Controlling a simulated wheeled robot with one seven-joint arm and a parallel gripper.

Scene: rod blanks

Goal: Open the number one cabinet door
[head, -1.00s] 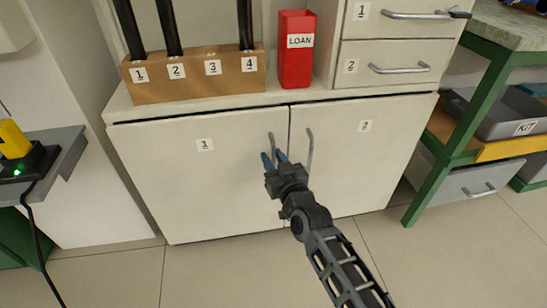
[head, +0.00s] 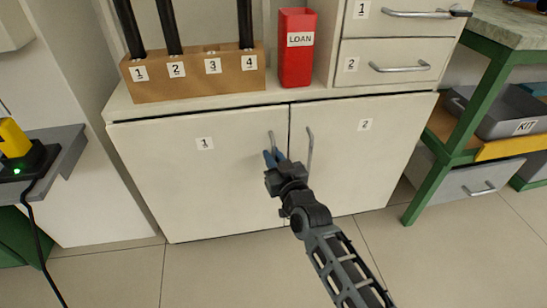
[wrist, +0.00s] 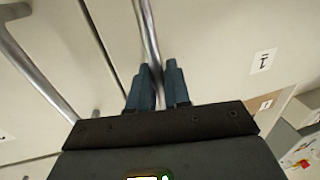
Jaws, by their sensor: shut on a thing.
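The number one cabinet door (head: 190,185) is the left, white door, with a "1" label (head: 205,143). It looks shut, level with the number two door (head: 360,150). Its upright metal bar handle (head: 271,142) is near its right edge. My gripper (head: 274,157) is at this handle, its blue fingers partly over the lower end. In the wrist view the handle (wrist: 149,35) runs down between the two blue fingertips (wrist: 158,75), which are closed on it. The "1" label also shows in the wrist view (wrist: 263,61).
The number two door's handle (head: 309,148) is close on the right. Above are a wooden block (head: 195,88) holding black rods and a red LOAN bin (head: 296,65). A green-legged bench (head: 460,120) stands at right. Floor before the doors is clear.

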